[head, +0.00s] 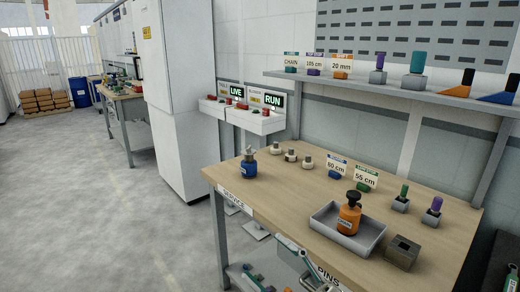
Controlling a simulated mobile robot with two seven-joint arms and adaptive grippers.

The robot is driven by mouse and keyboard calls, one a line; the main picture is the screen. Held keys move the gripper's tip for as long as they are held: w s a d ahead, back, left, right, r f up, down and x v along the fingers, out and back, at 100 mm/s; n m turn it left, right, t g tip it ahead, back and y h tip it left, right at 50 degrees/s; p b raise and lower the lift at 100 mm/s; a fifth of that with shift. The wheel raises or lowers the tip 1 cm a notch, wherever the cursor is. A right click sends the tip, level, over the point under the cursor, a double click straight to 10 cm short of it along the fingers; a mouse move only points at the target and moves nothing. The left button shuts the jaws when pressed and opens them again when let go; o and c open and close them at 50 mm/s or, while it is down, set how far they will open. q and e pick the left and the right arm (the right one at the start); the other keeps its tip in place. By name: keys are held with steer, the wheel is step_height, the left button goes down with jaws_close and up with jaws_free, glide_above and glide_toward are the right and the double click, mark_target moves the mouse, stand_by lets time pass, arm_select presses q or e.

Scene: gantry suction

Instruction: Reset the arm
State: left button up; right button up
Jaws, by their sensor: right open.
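My right gripper (266,254) shows at the bottom edge, in front of the workbench's front edge. Its fingers are apart and nothing shows between them. The rest of that arm is cut off by the frame. My left gripper is not in view. The wooden workbench (290,190) carries a grey tray (322,222) with an orange bottle (348,215) standing in it. A blue bottle (249,165) stands near the bench's left end. Two small stations with signs LIVE (237,91) and RUN (272,99) stand behind the bench's left end.
Several small pale-topped parts (290,155) stand behind the blue bottle. Signs read 60 cm (336,170) and 55 cm (365,178). A grey block (402,253) sits right of the tray. A shelf (400,91) above holds coloured parts. Open floor (90,200) lies left.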

steer(key=d+f+m+t+h, duration=0.1)
steer(key=d+f+m+h, duration=0.45)
steer(key=f, duration=0.55)
steer(key=d+f+m+t+h, duration=0.2)
steer(key=d+f+m+h, duration=0.4)
steer(key=f, duration=0.4)
steer(key=s+d+f+m+g+h, duration=0.2)
steer(key=s+f, duration=0.4)
steer(key=f, duration=0.3)
steer(key=s+d+f+m+g+h, duration=0.2)
steer(key=s+d+f+g+h, duration=0.1)
steer(key=s+f, duration=0.4)
step_height(320, 180, down, 2)
steer(key=shift+s+d+f, duration=0.1)
steer(key=shift+s+d, duration=0.15)
steer(key=shift+d, duration=0.6)
